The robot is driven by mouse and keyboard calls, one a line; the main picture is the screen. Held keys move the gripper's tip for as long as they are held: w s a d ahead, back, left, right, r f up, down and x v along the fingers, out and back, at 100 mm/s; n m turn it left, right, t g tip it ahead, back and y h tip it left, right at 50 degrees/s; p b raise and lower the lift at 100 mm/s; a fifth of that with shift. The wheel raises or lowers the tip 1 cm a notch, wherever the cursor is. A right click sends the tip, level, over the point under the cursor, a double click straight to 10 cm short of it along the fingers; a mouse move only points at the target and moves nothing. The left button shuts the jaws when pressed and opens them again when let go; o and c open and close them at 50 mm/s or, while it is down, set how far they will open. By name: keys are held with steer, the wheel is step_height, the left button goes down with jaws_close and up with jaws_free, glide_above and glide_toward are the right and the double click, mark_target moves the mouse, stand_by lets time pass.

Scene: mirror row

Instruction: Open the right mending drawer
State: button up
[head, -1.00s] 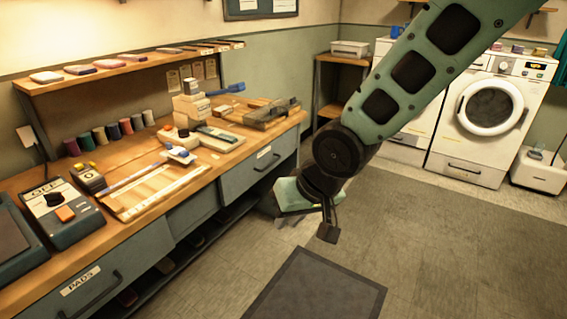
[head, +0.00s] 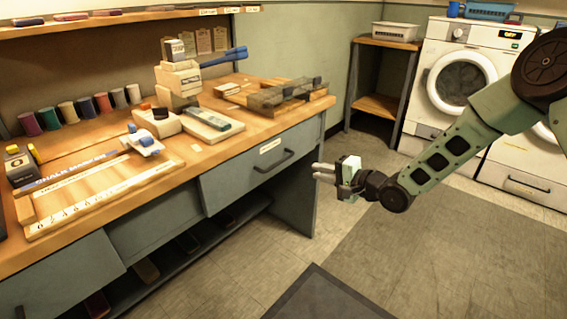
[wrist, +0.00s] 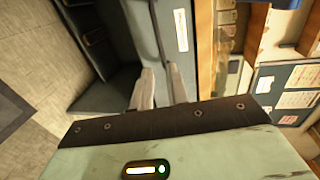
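The right mending drawer (head: 238,184) is a grey-blue front under the right part of the wooden bench. It looks flush with the bench. It has a dark bar handle (head: 275,162) and a small pale label. My gripper (head: 317,171) is in front of the bench's right end, to the right of the handle and apart from it. Its two pale fingers point left, with a gap between them and nothing held. In the wrist view the fingers (wrist: 162,82) are spread, and the drawer front with its handle (wrist: 157,30) lies beyond them.
The wooden bench top (head: 190,160) carries a ruled board (head: 95,195), a stamp-like press (head: 178,78) and spools. An open lower shelf (head: 190,260) runs underneath. A dark mat (head: 325,298) lies on the floor. Washers (head: 460,80) stand at the back right. Floor before the drawer is clear.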

mark_target(280, 161)
steer(key=b+x, duration=0.2)
steer(key=x, duration=1.3)
steer(key=shift+w+a, duration=0.1)
steer(key=shift+a, duration=0.15)
jaws_close()
